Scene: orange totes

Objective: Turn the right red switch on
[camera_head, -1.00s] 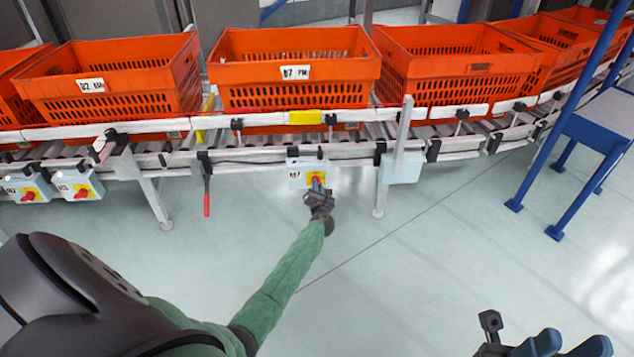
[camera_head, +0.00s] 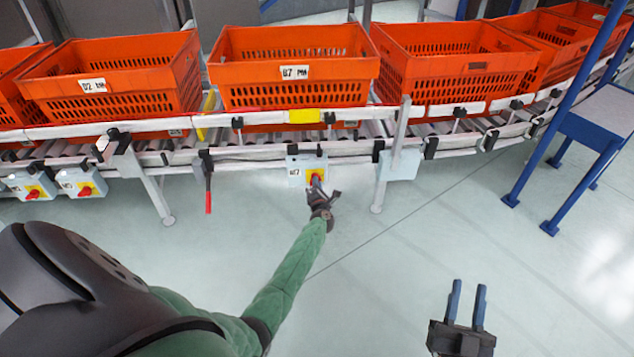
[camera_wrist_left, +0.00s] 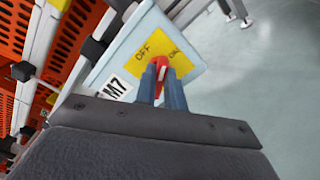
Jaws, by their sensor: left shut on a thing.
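A light box labelled M7 (camera_head: 294,172), the rightmost with a visible red switch, hangs under the conveyor rail. Its yellow plate (camera_wrist_left: 152,47) reads OFF and ON in the left wrist view. The red switch (camera_wrist_left: 163,67) sits at the plate's lower edge, partly covered by my fingers. My left gripper (camera_head: 316,183) is at the box; in the left wrist view its two blue fingers (camera_wrist_left: 161,80) are shut on the red switch from both sides. The switch's exact angle is hard to tell. My right gripper (camera_head: 468,286) is open and empty, low at the right, far from the box.
Two more boxes with red switches, one (camera_head: 29,187) and another (camera_head: 82,184), hang at the left. A lever with a red handle (camera_head: 208,201) hangs left of M7. Orange totes (camera_head: 290,92) line the conveyor. A blue-legged stand (camera_head: 560,170) is at the right. The floor between is clear.

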